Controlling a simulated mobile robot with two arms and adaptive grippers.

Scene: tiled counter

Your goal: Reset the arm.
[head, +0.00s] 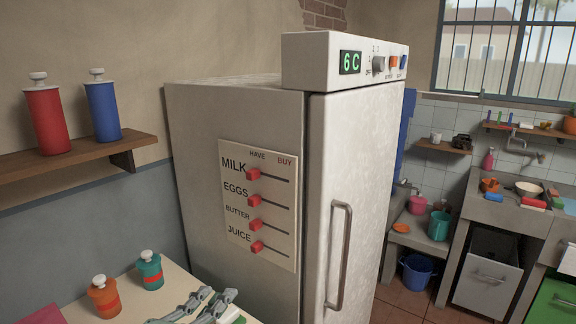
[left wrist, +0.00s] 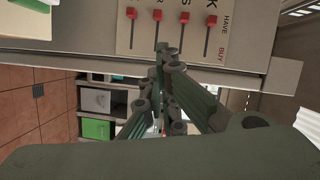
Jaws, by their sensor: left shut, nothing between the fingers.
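My left gripper (head: 212,299) shows at the bottom of the head view, low in front of the fridge (head: 236,120) and beside the pale table top. Its fingers are shut and empty. In the left wrist view the closed fingers (left wrist: 162,52) point toward the fridge side with its slider board (left wrist: 170,38), apart from it as far as I can tell. The board (head: 262,205) has rows for milk, eggs, butter and juice, with red sliders all near the "have" side. My right gripper is in neither view.
A pale table (head: 183,287) holds a teal bottle (head: 149,270) and an orange bottle (head: 103,297). A shelf (head: 70,157) at left holds a red canister (head: 47,118) and a blue canister (head: 103,109). The fridge handle (head: 339,255) sticks out. A sink counter (head: 505,217) stands at right.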

